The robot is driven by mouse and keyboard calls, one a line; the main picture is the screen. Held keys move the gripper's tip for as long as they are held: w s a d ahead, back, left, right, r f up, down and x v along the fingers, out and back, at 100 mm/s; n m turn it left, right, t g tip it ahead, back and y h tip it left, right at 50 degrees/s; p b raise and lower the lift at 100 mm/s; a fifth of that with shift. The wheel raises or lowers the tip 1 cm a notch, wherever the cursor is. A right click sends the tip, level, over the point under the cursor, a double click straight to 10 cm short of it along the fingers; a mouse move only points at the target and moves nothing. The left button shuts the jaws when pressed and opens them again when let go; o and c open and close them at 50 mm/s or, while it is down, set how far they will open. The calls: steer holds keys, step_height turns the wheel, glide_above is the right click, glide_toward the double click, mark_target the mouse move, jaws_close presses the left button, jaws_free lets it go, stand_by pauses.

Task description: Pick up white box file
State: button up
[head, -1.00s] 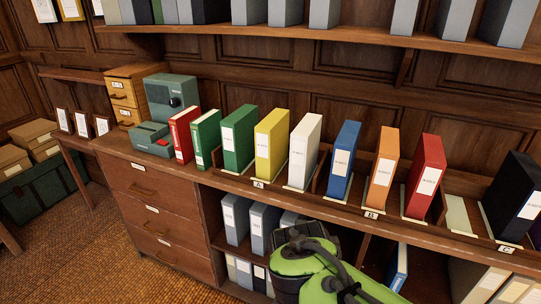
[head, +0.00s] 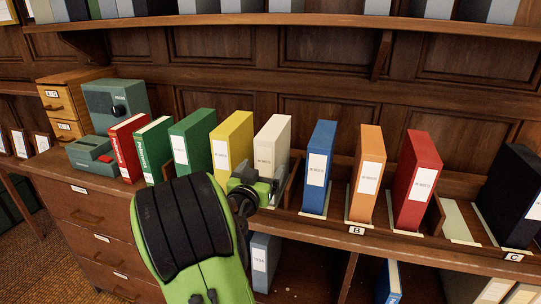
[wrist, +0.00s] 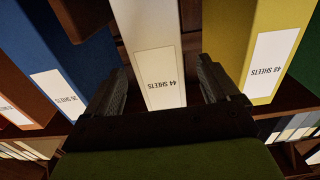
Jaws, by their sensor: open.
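The white box file (head: 272,138) stands upright on the counter, between the yellow box file (head: 231,140) and the blue box file (head: 319,165). In the wrist view the white box file (wrist: 150,45) is in the middle, its "44 SHEETS" label upside down. My gripper (head: 262,182) is in front of its lower part in the head view and hides some of its label and base. In the wrist view my gripper (wrist: 163,80) is open, one dark finger on each side of the white file. I cannot tell whether the fingers touch it.
Green and red files (head: 127,148) stand to the left. An orange file (head: 367,172), a red file (head: 415,180) and a black file (head: 512,195) stand to the right. A shelf (head: 300,22) runs above. Grey files (head: 264,260) stand below the counter.

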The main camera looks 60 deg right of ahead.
steer(key=d, duration=0.2)
steer(key=d+p, duration=0.1)
steer(key=d, duration=0.2)
steer(key=w+d+p, duration=0.1)
steer(key=d, duration=0.1)
steer(key=shift+d+r, duration=0.15)
steer(key=shift+r, duration=0.05)
steer(key=c, duration=1.6)
steer(key=shift+r, duration=0.1)
jaws_close()
